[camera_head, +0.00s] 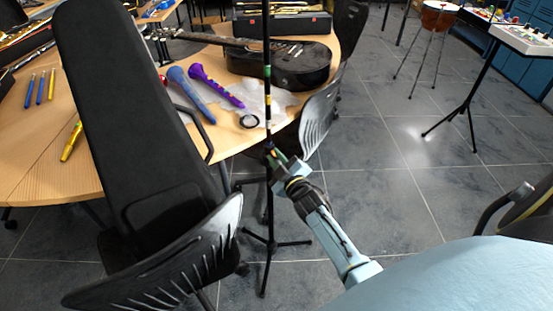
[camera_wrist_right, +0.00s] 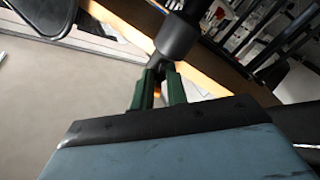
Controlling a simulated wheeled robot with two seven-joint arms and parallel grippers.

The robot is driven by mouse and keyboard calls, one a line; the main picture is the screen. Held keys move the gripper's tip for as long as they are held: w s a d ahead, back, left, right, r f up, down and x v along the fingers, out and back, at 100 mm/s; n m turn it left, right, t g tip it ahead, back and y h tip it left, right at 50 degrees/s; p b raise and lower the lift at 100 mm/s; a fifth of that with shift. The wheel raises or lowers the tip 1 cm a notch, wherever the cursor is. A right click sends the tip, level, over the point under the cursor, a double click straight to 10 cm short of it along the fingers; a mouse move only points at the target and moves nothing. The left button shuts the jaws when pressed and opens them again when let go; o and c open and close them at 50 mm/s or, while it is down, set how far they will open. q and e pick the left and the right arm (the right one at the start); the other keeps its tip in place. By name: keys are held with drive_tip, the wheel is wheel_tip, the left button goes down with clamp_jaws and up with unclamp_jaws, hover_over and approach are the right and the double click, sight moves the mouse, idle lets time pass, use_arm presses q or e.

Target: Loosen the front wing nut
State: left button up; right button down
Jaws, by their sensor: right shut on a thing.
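A thin dark stand with coloured bands on its pole (camera_head: 267,80) rises on the floor in front of the table, on black tripod legs (camera_head: 272,243). My right gripper (camera_head: 273,153) is at the pole, about halfway up. In the right wrist view, its two green fingers (camera_wrist_right: 160,90) are shut just below a black collar (camera_wrist_right: 177,36) on the pole. The front wing nut is mostly hidden between the fingers; only a small orange-brown patch shows in the gap. My left gripper is not in view.
A wooden table (camera_head: 35,175) holds a black guitar (camera_head: 290,65), a blue microphone-like item (camera_head: 190,90) and a purple one (camera_head: 215,86).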

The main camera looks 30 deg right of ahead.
drive_tip(key=n, duration=0.3)
drive_tip(key=shift+f, duration=0.1)
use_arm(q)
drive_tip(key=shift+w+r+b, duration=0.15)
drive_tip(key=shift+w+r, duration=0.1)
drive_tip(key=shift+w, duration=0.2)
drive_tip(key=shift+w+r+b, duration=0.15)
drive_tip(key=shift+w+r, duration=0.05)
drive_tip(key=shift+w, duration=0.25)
use_arm(e)
drive_tip(key=shift+n, duration=0.4)
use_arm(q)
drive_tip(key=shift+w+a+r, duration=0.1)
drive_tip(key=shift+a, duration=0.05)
use_arm(e)
drive_tip(key=c, duration=1.3)
unclamp_jaws()
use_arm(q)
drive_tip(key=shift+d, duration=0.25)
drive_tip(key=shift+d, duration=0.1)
use_arm(e)
drive_tip(key=shift+s, duration=0.1)
